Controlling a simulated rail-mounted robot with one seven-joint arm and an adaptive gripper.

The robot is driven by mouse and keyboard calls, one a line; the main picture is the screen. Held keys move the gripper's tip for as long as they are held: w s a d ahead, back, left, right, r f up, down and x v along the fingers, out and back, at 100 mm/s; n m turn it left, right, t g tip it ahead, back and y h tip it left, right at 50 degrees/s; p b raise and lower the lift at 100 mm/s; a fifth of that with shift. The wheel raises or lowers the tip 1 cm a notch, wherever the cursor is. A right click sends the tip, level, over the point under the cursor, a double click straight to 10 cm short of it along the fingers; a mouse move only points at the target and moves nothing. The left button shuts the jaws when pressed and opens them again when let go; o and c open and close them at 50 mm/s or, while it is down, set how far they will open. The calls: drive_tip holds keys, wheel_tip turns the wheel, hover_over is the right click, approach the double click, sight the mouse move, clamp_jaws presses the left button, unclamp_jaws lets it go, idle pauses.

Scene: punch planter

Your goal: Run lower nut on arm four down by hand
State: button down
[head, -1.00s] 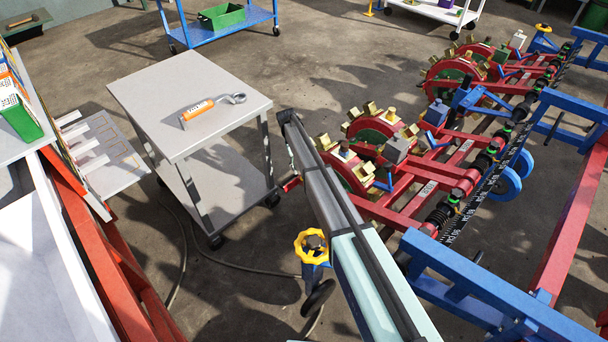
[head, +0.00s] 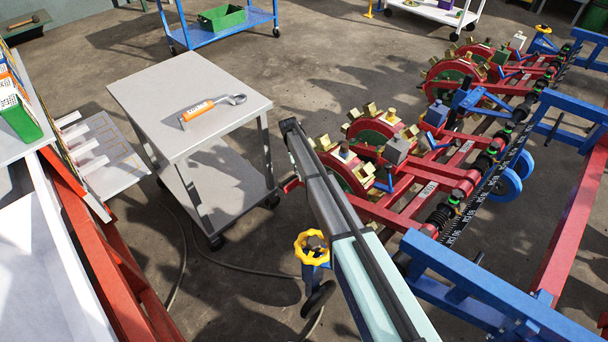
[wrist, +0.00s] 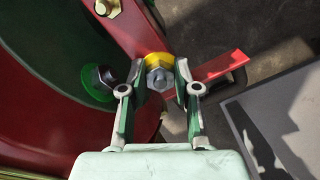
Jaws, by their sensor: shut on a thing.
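In the wrist view, my gripper (wrist: 159,69) has its two fingers on either side of a silver hex nut (wrist: 159,78). A yellow ring (wrist: 156,59) shows behind that nut. The nut sits at the edge of a dark red arm of the planter (wrist: 40,125). A second dark nut on a green ring (wrist: 98,82) is to the left, clear of the fingers. A brass bolt head (wrist: 107,8) is at the top. In the head view, my arm hides the gripper and this nut beside the nearest red punch wheel (head: 345,168).
A red bar (wrist: 222,66) juts out just right of the right finger. A grey cart (head: 150,95) holding an orange-handled ring wrench (head: 198,110) stands left of my arm. A yellow handwheel (head: 312,247) and blue frame (head: 480,285) are close by.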

drive_tip(key=m+p, duration=0.2)
drive_tip(key=m, duration=0.1)
drive_tip(key=shift+m, duration=0.4)
drive_tip(key=m+p, duration=0.2)
drive_tip(key=m, duration=0.2)
drive_tip(key=shift+a+m+y, duration=0.15)
drive_tip(key=shift+m+y, duration=0.15)
drive_tip(key=m+p, duration=0.1)
drive_tip(key=m, duration=0.3)
drive_tip(key=shift+a+f+m, duration=0.1)
drive_tip(key=shift+f+m, duration=0.05)
drive_tip(key=shift+m, duration=0.15)
drive_tip(key=m, duration=0.3)
drive_tip(key=shift+m, duration=0.3)
drive_tip(key=m, duration=0.3)
drive_tip(key=shift+w+f+m+t+p, duration=0.1)
drive_tip(key=shift+m+t+p, duration=0.2)
drive_tip(key=m, duration=0.3)
drive_tip(key=shift+w+m, duration=0.1)
drive_tip(key=shift+m, duration=0.2)
drive_tip(key=m, duration=0.3)
drive_tip(key=shift+t, duration=0.3)
drive_tip(key=shift+w+m, duration=0.15)
drive_tip(key=shift+m, duration=1.65)
